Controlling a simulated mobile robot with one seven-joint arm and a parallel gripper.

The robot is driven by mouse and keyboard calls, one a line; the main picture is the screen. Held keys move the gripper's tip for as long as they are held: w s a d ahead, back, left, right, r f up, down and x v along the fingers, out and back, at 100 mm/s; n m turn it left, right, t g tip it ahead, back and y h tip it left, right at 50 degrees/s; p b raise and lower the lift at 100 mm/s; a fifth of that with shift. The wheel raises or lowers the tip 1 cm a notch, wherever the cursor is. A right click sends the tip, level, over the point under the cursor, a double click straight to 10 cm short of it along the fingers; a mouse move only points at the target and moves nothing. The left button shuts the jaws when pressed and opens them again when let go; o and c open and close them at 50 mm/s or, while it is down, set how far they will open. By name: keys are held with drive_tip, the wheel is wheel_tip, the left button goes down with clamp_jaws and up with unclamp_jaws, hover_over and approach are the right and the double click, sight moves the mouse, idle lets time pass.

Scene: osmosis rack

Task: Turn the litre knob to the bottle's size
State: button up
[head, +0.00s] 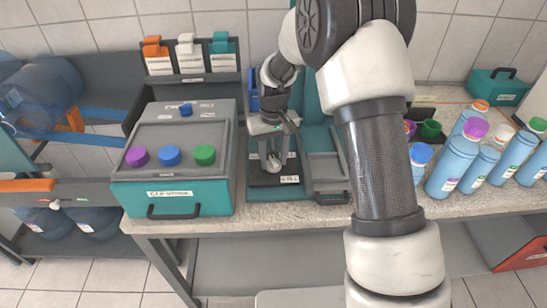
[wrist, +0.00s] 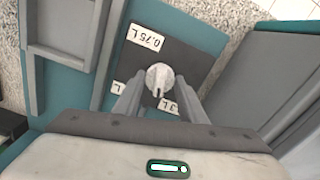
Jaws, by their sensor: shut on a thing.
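The litre knob (wrist: 159,76) is a pale round knob on a dark panel (wrist: 190,60) in the wrist view. A dark notch shows at its lower edge. A white 0.75 L label (wrist: 146,38) is above it, a 3 L label (wrist: 171,107) is below it at the right, and another label (wrist: 118,87) at the left is partly hidden by a finger. My gripper (wrist: 158,90) is shut on the knob, one finger on each side. In the head view my gripper (head: 273,160) reaches down to the panel. Several blue bottles (head: 452,166) stand at the right; which one is meant I cannot tell.
A teal station with purple, blue and green caps (head: 170,155) stands left of my gripper. Three hanging card holders (head: 190,55) are behind it. A grey tray (head: 327,172) is just right of the panel. My arm crosses the middle of the head view.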

sight(274, 159)
drive_tip(key=n, duration=0.5)
drive_tip(key=shift+r+n+p, duration=0.1)
drive_tip(key=shift+n+p, duration=0.2)
drive_tip(key=shift+n, duration=0.1)
idle(0.4)
drive_tip(key=o, duration=1.1)
drive_tip(key=shift+c, duration=0.2)
wheel_tip(274, 159, up, 17)
drive_tip(key=p, duration=0.1)
drive_tip(key=shift+r, duration=0.2)
